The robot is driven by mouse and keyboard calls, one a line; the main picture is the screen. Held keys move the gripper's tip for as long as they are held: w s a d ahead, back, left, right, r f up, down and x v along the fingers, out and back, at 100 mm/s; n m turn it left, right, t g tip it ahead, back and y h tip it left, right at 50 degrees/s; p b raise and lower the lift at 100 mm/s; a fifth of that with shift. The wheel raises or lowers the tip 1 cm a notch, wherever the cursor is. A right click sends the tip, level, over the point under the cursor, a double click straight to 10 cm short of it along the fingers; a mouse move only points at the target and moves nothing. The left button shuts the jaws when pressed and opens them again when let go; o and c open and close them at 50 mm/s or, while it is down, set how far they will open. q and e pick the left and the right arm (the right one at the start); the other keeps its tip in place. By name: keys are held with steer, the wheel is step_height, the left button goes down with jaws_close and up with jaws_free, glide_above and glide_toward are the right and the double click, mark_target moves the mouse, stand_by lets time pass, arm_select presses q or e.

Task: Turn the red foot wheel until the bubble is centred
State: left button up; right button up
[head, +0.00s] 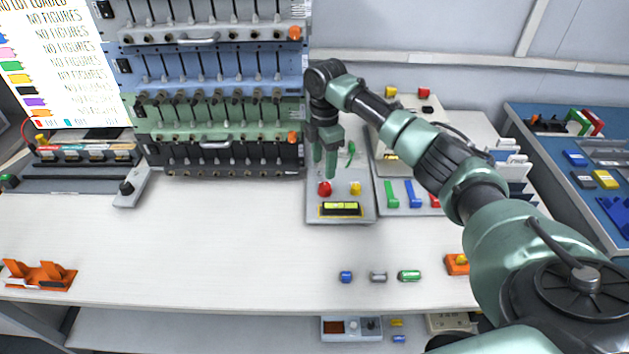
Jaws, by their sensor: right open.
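The red foot wheel (324,188) sits on a grey levelling plate (350,214), left of a yellow wheel (356,188). The bubble level (341,209) is a yellow-green vial in a dark frame near the plate's front edge. Its bubble is too small to place surely. My right gripper (324,173) points down just above and behind the red wheel, its green fingers open with nothing visibly held. I cannot tell whether a fingertip touches the wheel. My left gripper is not in view.
A tall rack of cell channels (220,80) stands behind and left of the plate. Blue, grey and green cylinders (378,277) lie in front, with an orange block (457,265) to their right. An orange holder (38,275) is at far left. The table's middle left is clear.

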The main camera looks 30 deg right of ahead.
mark_target(325, 185)
steer(key=shift+s+f, duration=0.65)
steer(key=shift+s, duration=0.05)
step_height(325, 185, down, 3)
steer(key=shift+r+p, duration=0.1)
steer(key=shift+p, duration=0.2)
steer(key=shift+w+f, duration=0.2)
steer(key=shift+f, duration=0.9)
steer(key=shift+s+f, duration=0.1)
steer(key=shift+f, duration=0.15)
jaws_close()
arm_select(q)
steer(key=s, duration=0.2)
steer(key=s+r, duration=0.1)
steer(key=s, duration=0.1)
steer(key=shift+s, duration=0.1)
